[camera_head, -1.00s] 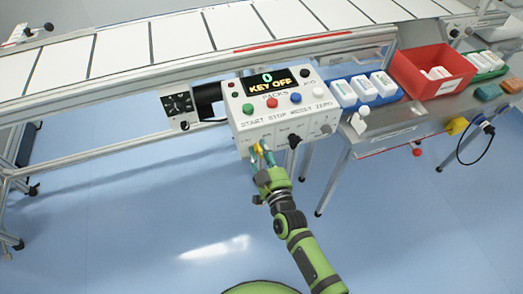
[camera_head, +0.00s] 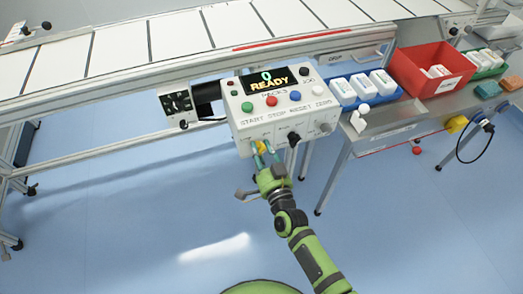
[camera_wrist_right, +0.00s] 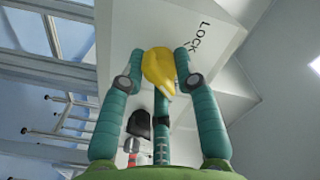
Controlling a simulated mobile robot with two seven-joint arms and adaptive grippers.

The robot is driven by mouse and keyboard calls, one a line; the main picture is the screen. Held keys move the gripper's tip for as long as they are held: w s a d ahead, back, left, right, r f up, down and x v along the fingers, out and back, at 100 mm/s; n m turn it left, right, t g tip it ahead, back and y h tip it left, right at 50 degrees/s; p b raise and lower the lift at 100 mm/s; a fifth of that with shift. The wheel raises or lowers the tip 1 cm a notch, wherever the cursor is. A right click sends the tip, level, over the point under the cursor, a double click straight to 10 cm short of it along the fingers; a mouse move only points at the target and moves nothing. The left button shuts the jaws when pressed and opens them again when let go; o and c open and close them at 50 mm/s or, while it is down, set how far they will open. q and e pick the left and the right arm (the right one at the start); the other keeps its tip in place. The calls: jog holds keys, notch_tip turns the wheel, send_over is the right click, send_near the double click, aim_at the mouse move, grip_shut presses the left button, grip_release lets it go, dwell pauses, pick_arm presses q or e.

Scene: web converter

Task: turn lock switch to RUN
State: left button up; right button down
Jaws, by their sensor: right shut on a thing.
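The white control box (camera_head: 284,108) hangs at the conveyor's front edge. The yellow lock switch (camera_head: 261,147) is at the lower left of the box front. It also shows in the right wrist view as a yellow knob (camera_wrist_right: 158,70), beside the label "LOCK" (camera_wrist_right: 198,38). My right gripper (camera_head: 261,152) is shut on this yellow knob, its teal fingers on both sides of it. The right fingertips (camera_wrist_right: 158,65) touch the knob in the wrist view. The position marks around the switch are too small or hidden to read. My left gripper is not in view.
A black knob (camera_head: 294,139) and a grey knob (camera_head: 325,129) sit right of the switch. Green, red, blue and white buttons line the top of the box. A red bin (camera_head: 432,70) and blue tray (camera_head: 366,90) stand on the side table at right.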

jog(key=shift+w+r+m, duration=0.2)
jog(key=shift+r+m, duration=0.2)
jog(key=shift+r, duration=0.05)
jog(key=c, duration=1)
grip_release()
jog(key=shift+s+f, duration=0.1)
jog(key=shift+f, duration=0.05)
jog(key=shift+s+d+f, duration=0.1)
jog(key=shift+s, duration=0.2)
jog(key=v, duration=1.1)
jog(key=shift+s, duration=0.15)
